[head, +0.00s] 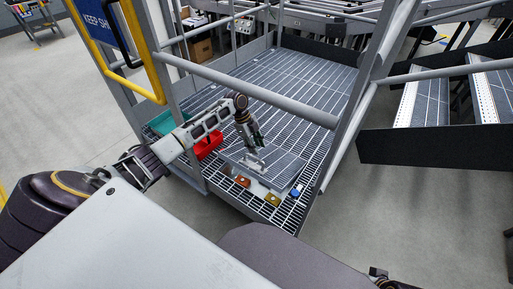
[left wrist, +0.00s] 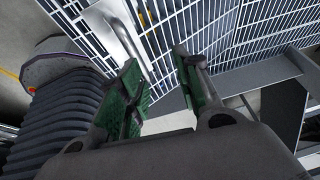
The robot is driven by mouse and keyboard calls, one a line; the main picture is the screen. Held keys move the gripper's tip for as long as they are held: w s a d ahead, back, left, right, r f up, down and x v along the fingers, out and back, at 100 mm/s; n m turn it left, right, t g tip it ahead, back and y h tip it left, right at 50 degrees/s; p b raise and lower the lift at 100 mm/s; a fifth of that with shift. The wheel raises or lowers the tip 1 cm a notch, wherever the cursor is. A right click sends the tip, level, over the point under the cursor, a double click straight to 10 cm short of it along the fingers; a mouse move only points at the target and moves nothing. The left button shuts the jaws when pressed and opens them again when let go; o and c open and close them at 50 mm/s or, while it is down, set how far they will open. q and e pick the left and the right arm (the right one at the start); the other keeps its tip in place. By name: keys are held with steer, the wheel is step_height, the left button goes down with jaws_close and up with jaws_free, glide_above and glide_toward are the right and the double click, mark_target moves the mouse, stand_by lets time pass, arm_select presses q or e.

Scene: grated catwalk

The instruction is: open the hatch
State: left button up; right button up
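The hatch (head: 285,168) is a grated panel in the near part of the catwalk floor, with a pale plate along its near edge. It looks roughly level with the floor; I cannot tell whether it is raised slightly. My left gripper (head: 256,163) points down over the hatch's left part. In the left wrist view the left gripper (left wrist: 162,82) has its two green-padded fingers apart, with nothing visible between them. A silver bar handle (left wrist: 124,36) lies just beyond the left finger and is partly hidden by it.
A red bin (head: 208,143) and a green bin (head: 162,122) stand left of the hatch. A brown block (head: 243,181), a yellowish block (head: 272,199) and a blue item (head: 296,191) lie by its near edge. Grey rails (head: 250,92) cross above. The far grating (head: 300,75) is clear.

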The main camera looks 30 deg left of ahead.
arm_select(q)
steer(key=w+a+r+p, duration=0.1)
steer(key=a+r+p, duration=0.1)
steer(key=r, duration=0.4)
steer(key=w+a+r+p, duration=0.2)
steer(key=a+r+p, duration=0.1)
steer(key=r, duration=0.3)
steer(key=shift+w+r+p, duration=0.15)
steer(key=shift+w+p, duration=0.15)
steer(key=shift+p, duration=0.4)
stand_by(1.5)
stand_by(0.4)
steer(key=shift+p, duration=0.3)
